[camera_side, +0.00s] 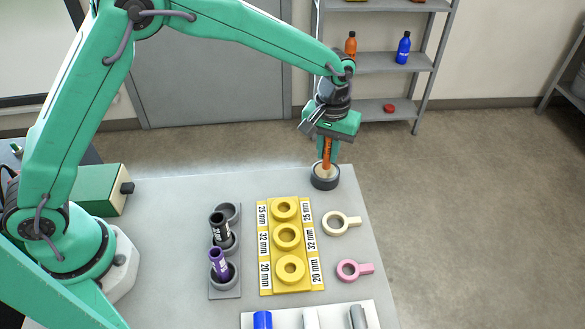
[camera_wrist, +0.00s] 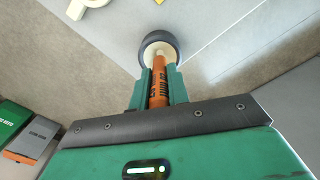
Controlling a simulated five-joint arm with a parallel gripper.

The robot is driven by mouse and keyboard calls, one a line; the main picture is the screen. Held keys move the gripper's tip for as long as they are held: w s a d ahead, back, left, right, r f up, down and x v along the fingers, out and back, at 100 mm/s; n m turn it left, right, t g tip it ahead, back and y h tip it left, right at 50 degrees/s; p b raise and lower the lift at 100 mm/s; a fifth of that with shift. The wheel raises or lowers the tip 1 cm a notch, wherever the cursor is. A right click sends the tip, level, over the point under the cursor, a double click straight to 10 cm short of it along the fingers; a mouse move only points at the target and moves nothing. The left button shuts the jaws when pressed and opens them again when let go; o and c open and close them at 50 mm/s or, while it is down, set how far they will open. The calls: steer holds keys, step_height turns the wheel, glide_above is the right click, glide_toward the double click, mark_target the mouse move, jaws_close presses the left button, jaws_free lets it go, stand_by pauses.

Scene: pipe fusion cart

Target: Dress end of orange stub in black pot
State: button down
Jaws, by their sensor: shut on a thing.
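The orange stub (camera_side: 327,152) is held upright in my gripper (camera_side: 327,148), over the black pot (camera_side: 325,181) at the far right corner of the table. The stub's lower end meets the pale inside of the pot in the side view; whether it touches the bottom is hard to tell. In the wrist view the orange stub (camera_wrist: 158,82) runs between the two green fingers of my gripper (camera_wrist: 159,85), which are shut on it. Its far end overlaps the pale filling of the black pot (camera_wrist: 158,44).
A yellow block with several ring sockets (camera_side: 286,237) stands mid-table. Left of it, a grey holder (camera_side: 225,291) carries black (camera_side: 220,228) and purple (camera_side: 219,263) stubs. Cream (camera_side: 340,223) and pink (camera_side: 354,270) ring tools lie to the right. A white tray (camera_side: 287,318) is at the front.

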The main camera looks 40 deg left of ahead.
steer(key=shift+f, duration=1.45)
stand_by(1.6)
steer(key=shift+n, duration=1.7)
steer(key=m, duration=0.6)
steer(key=shift+m, duration=0.4)
